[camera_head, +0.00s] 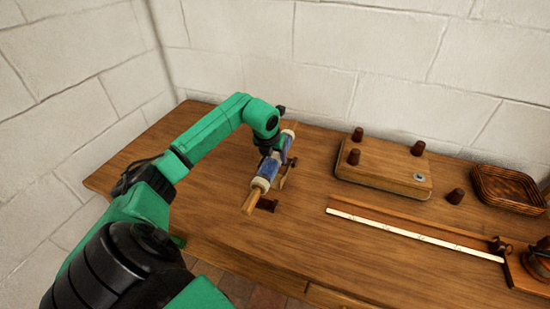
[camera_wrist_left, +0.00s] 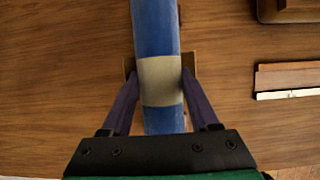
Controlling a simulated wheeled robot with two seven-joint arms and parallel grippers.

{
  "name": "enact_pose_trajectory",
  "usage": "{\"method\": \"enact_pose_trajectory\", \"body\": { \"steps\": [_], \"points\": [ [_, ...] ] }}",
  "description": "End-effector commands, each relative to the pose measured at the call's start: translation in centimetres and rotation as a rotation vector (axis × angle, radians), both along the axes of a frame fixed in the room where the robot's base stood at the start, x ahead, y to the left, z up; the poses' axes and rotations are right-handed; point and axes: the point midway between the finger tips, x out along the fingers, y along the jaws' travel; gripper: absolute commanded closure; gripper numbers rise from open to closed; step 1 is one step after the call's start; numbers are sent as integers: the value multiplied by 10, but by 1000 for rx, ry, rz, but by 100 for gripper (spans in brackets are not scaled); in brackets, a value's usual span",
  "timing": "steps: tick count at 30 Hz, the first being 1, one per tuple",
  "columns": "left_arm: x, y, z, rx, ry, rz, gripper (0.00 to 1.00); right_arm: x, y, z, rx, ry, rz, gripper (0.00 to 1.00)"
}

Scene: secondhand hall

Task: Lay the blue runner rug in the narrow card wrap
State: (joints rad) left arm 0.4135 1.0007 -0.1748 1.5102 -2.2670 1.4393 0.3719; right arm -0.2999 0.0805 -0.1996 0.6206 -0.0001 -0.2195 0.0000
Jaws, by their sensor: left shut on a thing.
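The blue runner rug (camera_head: 269,172) is a slim roll, blue with pale bands and pale ends. My left gripper (camera_head: 274,154) is shut on it near its middle, over the left part of the table. In the left wrist view the rug (camera_wrist_left: 156,30) runs lengthwise between the fingers (camera_wrist_left: 160,85), which close on a pale band. A tan card piece (camera_wrist_left: 130,64), seemingly the narrow card wrap, shows on both sides beneath the rug. In the head view a tan strip (camera_head: 250,203) sticks out below the roll's near end. Whether the rug touches the card I cannot tell. My right gripper is out of view.
Small dark pieces (camera_head: 267,205) lie by the roll. To the right stand a wooden board with dark pegs (camera_head: 383,168), a loose peg (camera_head: 455,196), a wicker tray (camera_head: 510,205) and a long pale rule (camera_head: 415,236). A block wall closes the back.

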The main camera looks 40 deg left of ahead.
Motion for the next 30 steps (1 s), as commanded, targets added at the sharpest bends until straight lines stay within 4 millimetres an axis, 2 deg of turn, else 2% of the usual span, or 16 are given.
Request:
{"method": "enact_pose_trajectory", "body": {
  "steps": [16, 30],
  "points": [
    [1, 1, -20, 0, -3, 1, 100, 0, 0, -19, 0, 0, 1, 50],
    [1, 1, -21, 0, -3, 1, 100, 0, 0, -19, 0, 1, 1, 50]
  ]
}}
